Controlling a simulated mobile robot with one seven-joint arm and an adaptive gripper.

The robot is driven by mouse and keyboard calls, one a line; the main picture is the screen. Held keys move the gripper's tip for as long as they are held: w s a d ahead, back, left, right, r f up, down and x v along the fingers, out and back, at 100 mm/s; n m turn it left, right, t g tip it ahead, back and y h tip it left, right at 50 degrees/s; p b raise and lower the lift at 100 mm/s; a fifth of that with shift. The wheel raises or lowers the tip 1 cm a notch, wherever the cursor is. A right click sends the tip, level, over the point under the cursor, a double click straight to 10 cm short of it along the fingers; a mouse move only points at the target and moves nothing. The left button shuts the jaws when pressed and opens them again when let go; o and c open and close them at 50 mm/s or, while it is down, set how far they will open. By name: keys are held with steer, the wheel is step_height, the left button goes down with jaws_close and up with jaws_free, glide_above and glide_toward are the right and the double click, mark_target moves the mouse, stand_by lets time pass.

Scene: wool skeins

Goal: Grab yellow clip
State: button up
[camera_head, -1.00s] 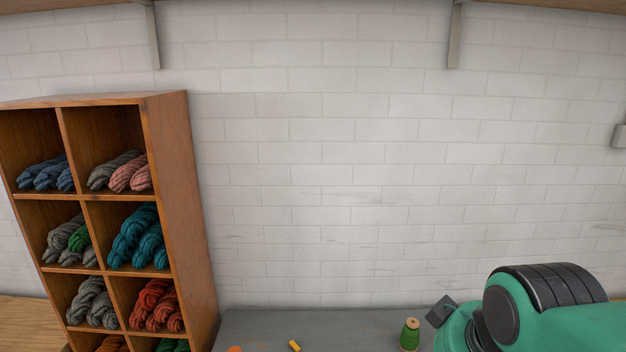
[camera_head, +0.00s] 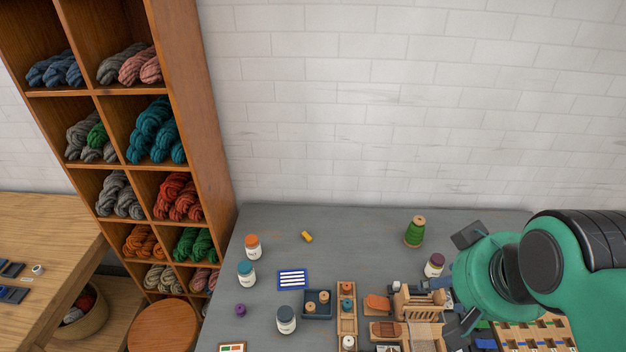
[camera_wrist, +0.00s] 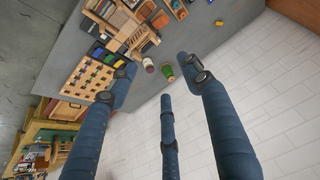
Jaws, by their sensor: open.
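A small yellow clip (camera_head: 307,236) lies on the grey table (camera_head: 275,222) near its back edge, left of a green thread spool. It also shows as a small yellow piece at the top right of the wrist view (camera_wrist: 219,22). My gripper (camera_head: 462,285) is at the right of the head view, over the right part of the table and well apart from the clip. In the wrist view my gripper's dark blue fingers (camera_wrist: 165,85) are spread wide with nothing between them.
A green spool (camera_head: 414,232) stands at the back of the table. Paint jars (camera_head: 246,273), a blue striped card (camera_head: 292,279), small trays (camera_head: 317,305) and a wooden loom (camera_head: 420,308) fill the front and middle. A yarn shelf (camera_head: 190,130) stands at left. The table around the clip is clear.

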steer(key=shift+w+r, duration=0.1)
steer(key=w+a+r+n+g+p, duration=0.1)
steer(key=w+a+r, duration=0.1)
steer(key=w, duration=0.6)
steer(key=w+a+r+n, duration=0.1)
steer(key=w+a, duration=0.1)
steer(key=w, duration=0.6)
steer(key=w+a+f+n+g+p, duration=0.1)
steer(key=w+a+f, duration=0.25)
steer(key=w, duration=0.55)
steer(key=w+a+f+n+g+p, duration=0.15)
steer(key=w+a, duration=0.25)
steer(key=w, duration=0.6)
steer(key=w+a+f+n, duration=0.1)
steer(key=w+a+f, duration=0.3)
steer(key=w+f, duration=0.35)
steer(key=w+a+f+n, duration=0.1)
steer(key=w+a+f, duration=0.3)
steer(key=w+f, duration=0.3)
steer(key=w+a+f+n+g, duration=0.1)
steer(key=a+f, duration=0.3)
steer(key=f, duration=0.5)
steer(key=w+a+f+n+g+p, duration=0.1)
steer(key=w+a+f, duration=0.2)
steer(key=f, duration=0.7)
steer(key=shift+w+a+f, duration=0.15)
steer(key=shift+w+a, duration=0.15)
steer(key=shift+a, duration=0.25)
steer(key=shift+f, duration=0.15)
